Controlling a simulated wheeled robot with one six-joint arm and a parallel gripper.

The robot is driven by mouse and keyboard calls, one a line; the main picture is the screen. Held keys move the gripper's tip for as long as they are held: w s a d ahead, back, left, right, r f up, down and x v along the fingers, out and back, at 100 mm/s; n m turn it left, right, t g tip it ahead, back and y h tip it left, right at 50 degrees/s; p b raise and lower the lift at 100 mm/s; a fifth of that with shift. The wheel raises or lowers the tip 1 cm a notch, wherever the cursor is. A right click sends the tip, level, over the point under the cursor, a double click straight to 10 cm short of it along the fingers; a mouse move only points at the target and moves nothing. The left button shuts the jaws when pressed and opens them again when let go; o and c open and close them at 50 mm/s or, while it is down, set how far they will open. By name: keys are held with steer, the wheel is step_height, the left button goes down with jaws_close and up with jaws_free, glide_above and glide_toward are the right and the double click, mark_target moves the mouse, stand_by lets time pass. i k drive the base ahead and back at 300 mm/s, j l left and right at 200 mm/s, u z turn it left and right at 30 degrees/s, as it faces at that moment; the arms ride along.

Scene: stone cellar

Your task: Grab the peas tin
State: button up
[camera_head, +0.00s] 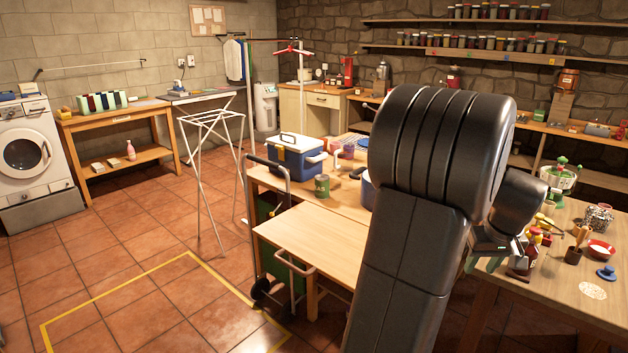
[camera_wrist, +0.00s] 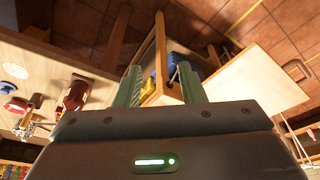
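A small green tin (camera_head: 321,186) stands upright on the wooden table, in front of the blue and white cool box. Its label is too small to read, so I cannot tell for sure that it is the peas tin. My gripper (camera_wrist: 160,70) shows two green fingers set well apart, with nothing held between them. In the head view my gripper is mostly hidden behind my dark arm, right of the green tin and by the right-hand table. I cannot make out the green tin in the wrist view.
The cool box (camera_head: 297,156) and a blue pot (camera_head: 367,190) stand near the tin. The lower wooden tabletop (camera_head: 310,240) in front is bare. The right-hand table (camera_head: 560,275) holds bottles, a red bowl (camera_head: 600,250) and other small things. A drying rack (camera_head: 212,125) stands left.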

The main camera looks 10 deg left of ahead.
mark_target(322, 182)
steer(key=i+j, duration=0.7)
steer(key=i+j+z, duration=0.1)
steer(key=i+j, duration=1.3)
steer(key=j, duration=0.2)
